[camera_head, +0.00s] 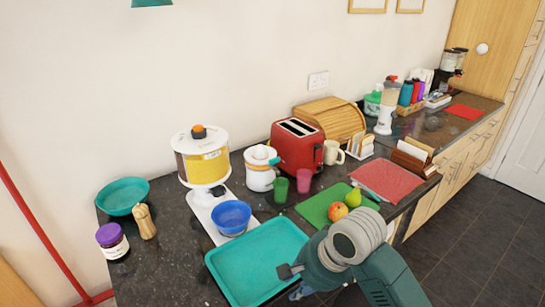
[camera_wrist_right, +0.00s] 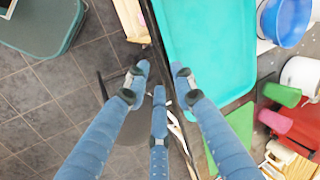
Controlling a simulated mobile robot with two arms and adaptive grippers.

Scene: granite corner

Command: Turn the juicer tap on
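The juicer (camera_head: 203,165), a drum with a white lid, orange knob and yellow contents, stands on a white base near the wall in the head view. A blue bowl (camera_head: 231,217) sits on the base in front of it, and also shows in the right wrist view (camera_wrist_right: 287,20). The tap is too small to make out clearly. My right gripper (camera_head: 288,272) is over the front edge of the teal tray (camera_head: 257,258), apart from the juicer. The right wrist view shows its fingers (camera_wrist_right: 158,84) spread and empty. My left gripper is not in view.
A white jug-like appliance (camera_head: 260,168), a green cup (camera_head: 281,190) and a pink cup (camera_head: 304,180) stand right of the juicer. A teal bowl (camera_head: 123,196), pepper mill (camera_head: 144,221) and jar (camera_head: 112,240) are left. A red toaster (camera_head: 298,146) is behind.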

